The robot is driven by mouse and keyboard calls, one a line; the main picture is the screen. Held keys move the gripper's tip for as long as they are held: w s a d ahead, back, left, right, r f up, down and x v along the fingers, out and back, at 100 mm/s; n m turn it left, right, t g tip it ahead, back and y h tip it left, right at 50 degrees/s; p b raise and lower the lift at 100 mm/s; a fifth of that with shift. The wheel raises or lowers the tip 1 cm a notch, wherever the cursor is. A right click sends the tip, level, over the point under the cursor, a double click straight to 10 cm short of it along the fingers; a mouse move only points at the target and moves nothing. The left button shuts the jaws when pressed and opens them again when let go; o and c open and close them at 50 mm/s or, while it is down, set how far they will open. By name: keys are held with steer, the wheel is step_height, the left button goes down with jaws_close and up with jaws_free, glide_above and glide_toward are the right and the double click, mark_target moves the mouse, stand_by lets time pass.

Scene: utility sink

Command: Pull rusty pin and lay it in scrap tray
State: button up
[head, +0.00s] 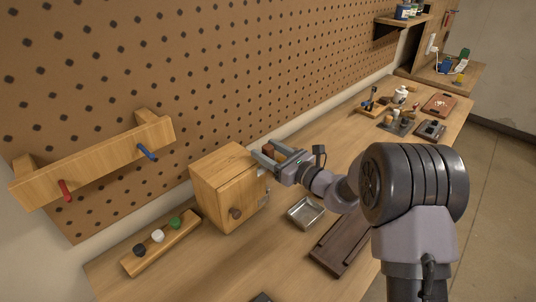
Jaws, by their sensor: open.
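A small brown piece (269,151), possibly the rusty pin, shows between the fingers of my gripper (266,158), at the right side of the wooden box (212,192). My gripper is open and its fingers reach in from the right. I cannot tell whether they touch the brown piece or the box, and the fingers partly hide it. A shallow metal tray (306,213), likely the scrap tray, lies on the bench below my gripper and right of the box. It looks empty.
A wooden strip with black, white and green knobs (158,236) lies at left. A dark board (341,245) lies right of the tray. A rail with red and blue pegs (95,170) is on the pegboard.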

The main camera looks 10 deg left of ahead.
mark_target(268, 146)
jaws_close()
steer(key=shift+r, duration=0.15)
step_height(268, 146, up, 4)
steer(key=shift+f+p, duration=0.2)
steer(key=shift+p, duration=0.85)
steer(key=w+d+r+p, duration=0.1)
steer(key=w+d+p, duration=0.2)
steer(key=d, duration=1.2)
steer(key=w, duration=0.2)
steer(key=shift+w, duration=0.4)
steer(key=shift+r, duration=0.2)
steer(key=shift+r+p, duration=0.3)
steer(key=shift+r, duration=0.1)
